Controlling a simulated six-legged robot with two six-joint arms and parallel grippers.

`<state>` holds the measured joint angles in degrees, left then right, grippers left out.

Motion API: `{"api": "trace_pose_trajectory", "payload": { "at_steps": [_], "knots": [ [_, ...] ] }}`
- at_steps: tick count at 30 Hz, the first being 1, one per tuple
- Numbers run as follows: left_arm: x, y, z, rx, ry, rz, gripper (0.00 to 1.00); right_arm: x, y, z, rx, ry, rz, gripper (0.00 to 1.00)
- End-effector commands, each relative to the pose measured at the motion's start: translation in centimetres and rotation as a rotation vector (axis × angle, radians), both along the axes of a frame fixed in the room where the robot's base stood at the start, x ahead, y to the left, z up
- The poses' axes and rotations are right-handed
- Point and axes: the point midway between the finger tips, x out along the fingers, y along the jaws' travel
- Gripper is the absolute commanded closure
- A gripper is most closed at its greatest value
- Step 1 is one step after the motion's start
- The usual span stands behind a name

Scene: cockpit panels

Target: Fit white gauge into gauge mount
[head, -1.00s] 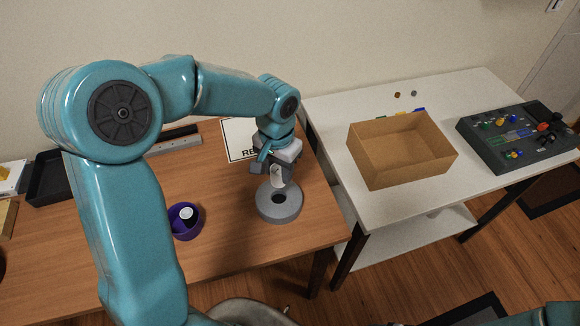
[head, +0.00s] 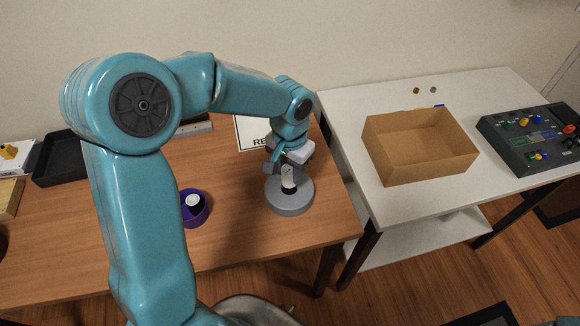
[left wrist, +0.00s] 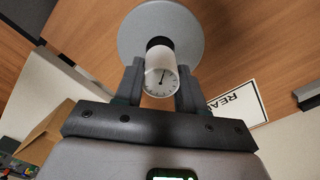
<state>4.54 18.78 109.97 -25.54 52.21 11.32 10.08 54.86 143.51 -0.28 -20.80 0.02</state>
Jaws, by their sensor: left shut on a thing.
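The white gauge (head: 288,178) is a short white cylinder with a dial face and a black lower part. My left gripper (head: 287,172) is shut on it from both sides. The gauge mount (head: 290,202) is a grey round disc on the wooden table, directly below the gauge. In the left wrist view the gauge (left wrist: 160,78) sits between the two fingers, and its black end lies over the middle of the mount (left wrist: 190,22). The mount's hole is hidden; I cannot tell how deep the black end is in it. My right gripper is not in view.
A purple bowl (head: 203,215) holding a white-topped item stands left of the mount. A sign (head: 250,134) lies behind the gripper, and a black tray (head: 60,160) is at the far left. A white table with an open cardboard box (head: 420,145) and a control panel (head: 530,140) is at right.

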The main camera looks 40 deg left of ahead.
Motion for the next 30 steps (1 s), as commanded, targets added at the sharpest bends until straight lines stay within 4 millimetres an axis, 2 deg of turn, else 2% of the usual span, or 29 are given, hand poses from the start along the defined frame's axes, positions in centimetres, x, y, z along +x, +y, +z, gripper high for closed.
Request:
{"api": "trace_pose_trajectory", "payload": {
  "at_steps": [1,5,30],
  "knots": [
    [-0.01,0.01,-0.84,0.0,0.0,0.0,0.91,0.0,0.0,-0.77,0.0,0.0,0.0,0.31],
    [0.0,0.01,-1.35,0.0,0.0,0.0,0.91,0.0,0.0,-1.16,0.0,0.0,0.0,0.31],
    [0.0,0.01,-1.32,0.0,0.001,0.0,0.91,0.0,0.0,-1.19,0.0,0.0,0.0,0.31]
  ]
}}
